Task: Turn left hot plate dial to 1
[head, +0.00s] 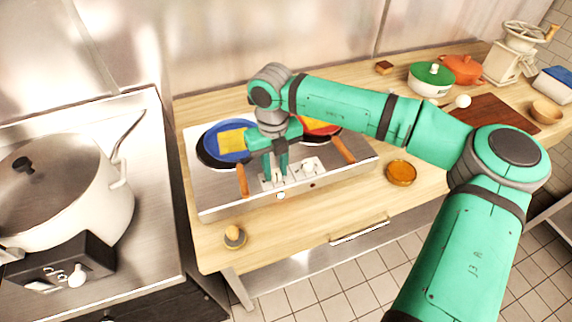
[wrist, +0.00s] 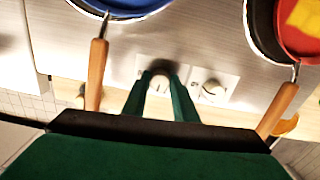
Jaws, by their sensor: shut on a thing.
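The hot plate (head: 215,203) is a silver two-burner unit on the wooden counter. My gripper (head: 275,178) points down at its front control panel. In the wrist view my gripper's two green fingers (wrist: 161,82) are shut around the left dial, which is mostly hidden between the fingertips. The right dial (wrist: 212,87) stands free on its white label to the right, and it also shows in the head view (head: 309,165). The number that the left dial points to cannot be read.
A blue pan (head: 222,146) and a red pan (head: 318,126) sit on the burners. Their wooden handles (wrist: 97,75) (wrist: 278,108) stick forward on both sides of my gripper. An amber bowl (head: 401,173) stands right of the hot plate. A large pot (head: 95,205) stands at left.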

